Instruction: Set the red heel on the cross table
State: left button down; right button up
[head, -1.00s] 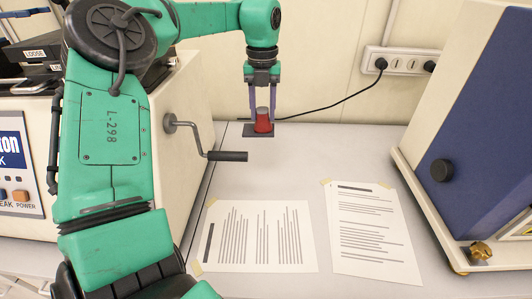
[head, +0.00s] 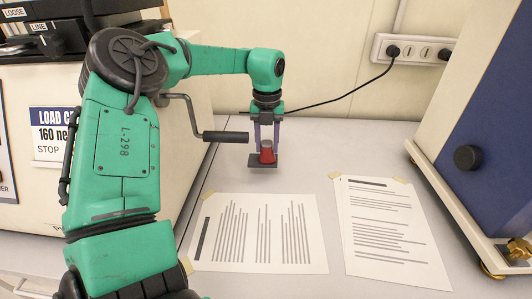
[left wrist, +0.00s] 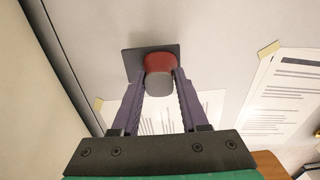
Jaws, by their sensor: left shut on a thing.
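The red heel (head: 267,154) is a small red block with a grey top. A flat dark square plate (head: 254,161) is at its underside. My left gripper (head: 266,148) points down and is shut on the heel. In the left wrist view the red heel (left wrist: 159,63) sits between the purple fingertips, with the dark plate (left wrist: 134,62) beyond it. Heel and plate are over the grey bench top; I cannot tell whether the plate touches it. I cannot make out a cross table. My right gripper is not in view.
Two printed sheets, the left one (head: 225,240) and the right one (head: 385,230), lie taped to the bench (head: 310,150). A crank handle (head: 226,136) juts from the machine at left. A blue and cream machine (head: 480,110) stands at right. A black cable (head: 340,98) runs behind.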

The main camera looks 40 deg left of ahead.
aim_at(267, 154)
pick_arm(q)
jog(key=shift+f, duration=1.8)
jog(key=shift+c, duration=2)
grip_release()
